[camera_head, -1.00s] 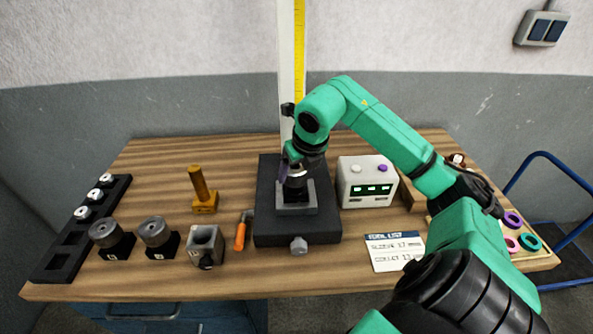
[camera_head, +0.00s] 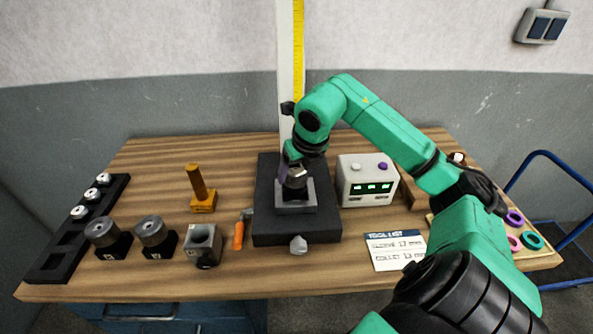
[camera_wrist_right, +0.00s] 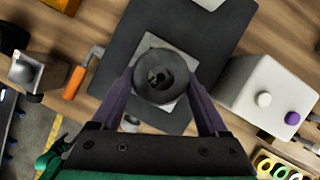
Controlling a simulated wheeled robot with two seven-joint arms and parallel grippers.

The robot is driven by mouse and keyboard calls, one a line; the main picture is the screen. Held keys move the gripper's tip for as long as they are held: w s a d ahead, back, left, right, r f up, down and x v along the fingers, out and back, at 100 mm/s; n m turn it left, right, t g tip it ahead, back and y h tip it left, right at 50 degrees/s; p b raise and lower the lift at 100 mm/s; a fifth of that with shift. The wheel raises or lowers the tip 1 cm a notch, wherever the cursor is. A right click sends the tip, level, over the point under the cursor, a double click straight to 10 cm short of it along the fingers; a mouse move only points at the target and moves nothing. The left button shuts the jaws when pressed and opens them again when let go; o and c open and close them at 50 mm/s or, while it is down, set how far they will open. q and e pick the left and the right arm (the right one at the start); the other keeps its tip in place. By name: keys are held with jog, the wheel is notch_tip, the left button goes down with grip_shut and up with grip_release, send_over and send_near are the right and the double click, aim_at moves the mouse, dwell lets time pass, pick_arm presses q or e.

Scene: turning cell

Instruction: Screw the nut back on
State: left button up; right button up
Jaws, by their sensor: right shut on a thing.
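The nut (camera_wrist_right: 161,77) is a dark round piece with a central hole, seen from above in the right wrist view. It sits over a square grey block (camera_head: 297,203) on the black base plate (camera_head: 325,228). My right gripper (camera_head: 292,180) points down over this block. In the right wrist view its two purple fingers (camera_wrist_right: 162,88) are closed against opposite sides of the nut. The thread under the nut is hidden, so I cannot tell how far it is engaged. My left gripper is not in view.
A white box with a display (camera_head: 366,182) stands right of the plate. An orange-handled tool (camera_head: 239,235) lies left of it, near a grey block (camera_head: 204,246) and two round holders (camera_head: 103,233). A black rack (camera_head: 62,238) is far left. A card (camera_head: 396,250) lies in front right.

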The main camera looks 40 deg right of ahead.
aim_at(301, 174)
jog(key=shift+f+b, duration=0.35)
jog(key=o, duration=1.4)
jog(key=shift+r, duration=0.1)
jog(key=shift+s+r, duration=0.15)
jog(key=shift+r, duration=0.1)
jog(key=v, duration=0.5)
jog(key=shift+r, duration=0.2)
jog(key=p+v, duration=0.1)
jog(key=v, duration=0.7)
jog(key=shift+s+r+p, duration=0.2)
jog(key=shift+s+p, duration=0.05)
jog(key=shift+p, duration=0.1)
jog(key=shift+a, duration=0.1)
